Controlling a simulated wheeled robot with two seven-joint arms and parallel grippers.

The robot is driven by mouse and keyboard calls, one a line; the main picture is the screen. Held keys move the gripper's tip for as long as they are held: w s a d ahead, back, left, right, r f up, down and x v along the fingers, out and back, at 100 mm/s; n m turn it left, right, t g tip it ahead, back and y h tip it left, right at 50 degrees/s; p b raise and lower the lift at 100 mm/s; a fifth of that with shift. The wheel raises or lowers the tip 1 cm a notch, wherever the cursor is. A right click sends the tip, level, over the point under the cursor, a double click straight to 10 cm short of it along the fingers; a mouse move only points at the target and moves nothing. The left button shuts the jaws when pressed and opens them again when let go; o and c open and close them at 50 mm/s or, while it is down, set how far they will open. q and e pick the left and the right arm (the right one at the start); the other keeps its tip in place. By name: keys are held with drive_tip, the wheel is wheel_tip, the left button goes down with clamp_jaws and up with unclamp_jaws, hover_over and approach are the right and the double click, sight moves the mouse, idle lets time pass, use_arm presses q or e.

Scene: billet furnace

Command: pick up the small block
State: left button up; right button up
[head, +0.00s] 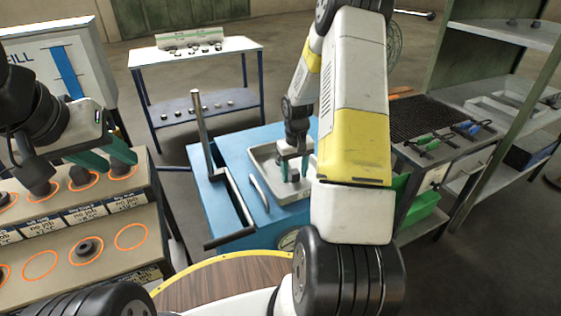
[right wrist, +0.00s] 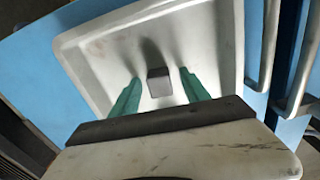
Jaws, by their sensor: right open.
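The small block (right wrist: 159,82) is dark grey and sits in a white tray (right wrist: 95,52), which also shows in the head view (head: 262,158). My right gripper (right wrist: 160,77) has green fingers and is open. In the right wrist view the block appears between its fingertips, with a gap on each side. In the head view my right gripper (head: 294,168) reaches down into the tray, and its fingers partly hide the block. My left gripper (head: 118,163) is open and empty over the rack at the left.
The tray lies on a blue cart (head: 235,150) with a dark rail and an upright post (head: 200,120). The rack (head: 120,188) has orange rings and several dark pieces. A white table (head: 195,58) stands behind. A grey bench (head: 440,130) with green-handled tools and shelves are at the right.

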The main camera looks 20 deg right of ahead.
drive_tip(key=shift+r, duration=0.1)
clamp_jaws()
idle(0.3)
